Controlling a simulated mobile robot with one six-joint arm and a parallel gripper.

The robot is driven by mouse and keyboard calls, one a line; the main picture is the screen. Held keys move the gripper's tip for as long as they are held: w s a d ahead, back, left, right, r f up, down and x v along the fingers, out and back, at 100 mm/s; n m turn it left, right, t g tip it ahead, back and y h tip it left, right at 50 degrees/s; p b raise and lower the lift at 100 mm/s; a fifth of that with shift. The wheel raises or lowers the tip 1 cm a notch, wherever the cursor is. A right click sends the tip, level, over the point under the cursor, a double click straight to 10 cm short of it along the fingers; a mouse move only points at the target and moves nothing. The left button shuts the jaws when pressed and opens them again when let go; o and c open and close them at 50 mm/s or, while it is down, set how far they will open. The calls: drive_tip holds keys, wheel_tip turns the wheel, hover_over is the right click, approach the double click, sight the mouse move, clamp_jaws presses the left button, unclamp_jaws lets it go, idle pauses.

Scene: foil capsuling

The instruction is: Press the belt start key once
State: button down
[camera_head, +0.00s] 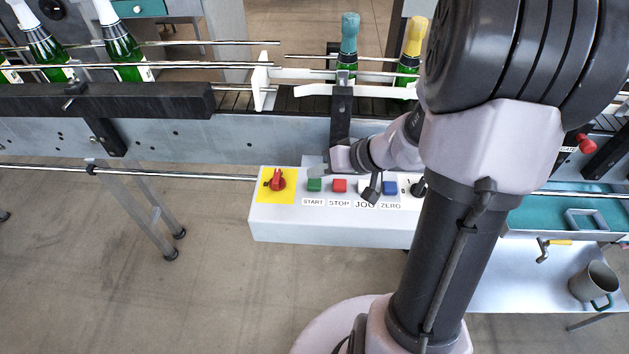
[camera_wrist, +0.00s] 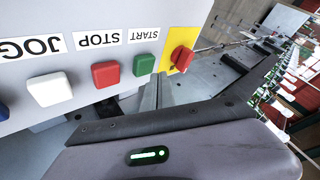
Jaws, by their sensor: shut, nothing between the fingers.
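The belt start key is a green square button (camera_head: 314,185) above the START label on the white control box (camera_head: 330,228). It also shows in the wrist view (camera_wrist: 145,64). My gripper (camera_head: 314,168) is shut and empty, with its fingertips just behind the green key in the head view. In the wrist view the closed fingers (camera_wrist: 158,92) point toward the box between the green key and the red rotary switch (camera_wrist: 181,59). I cannot tell whether they touch the box. The green key is not covered in either view.
The red STOP key (camera_head: 339,186) sits right beside the green key. A blue key (camera_head: 390,187) is farther right. The conveyor with green bottles (camera_head: 348,60) runs behind the box.

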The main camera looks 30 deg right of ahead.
drive_tip(key=shift+f, duration=0.15)
idle(0.7)
drive_tip(key=shift+f+b, duration=0.35)
drive_tip(key=shift+b, duration=0.55)
